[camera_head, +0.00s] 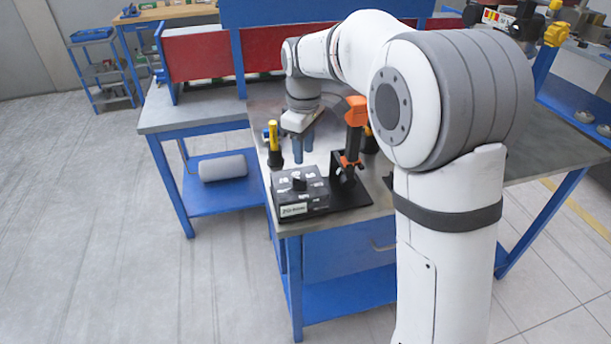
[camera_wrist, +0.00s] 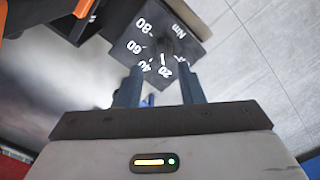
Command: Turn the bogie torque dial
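The torque dial is a black box (camera_head: 312,196) with a dark knob (camera_head: 299,184) on its top, at the front left corner of the workbench. The wrist view shows its dial face (camera_wrist: 138,26) with white marks 20, 40, 60, 80 and Nm. The knob (camera_wrist: 166,46) is dark and hard to make out there; a short white line beside it lies close to the 20. My gripper (camera_head: 303,151) has blue fingers pointing down, above and behind the box. In the wrist view my gripper (camera_wrist: 161,82) is open, with nothing between its fingers, apart from the knob.
An orange and black tool (camera_head: 355,112) stands upright in a black holder right of the dial box. A yellow-topped black item (camera_head: 273,143) stands left of my gripper. The grey workbench (camera_head: 260,105) is partly bare behind; its front edge lies close to the box.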

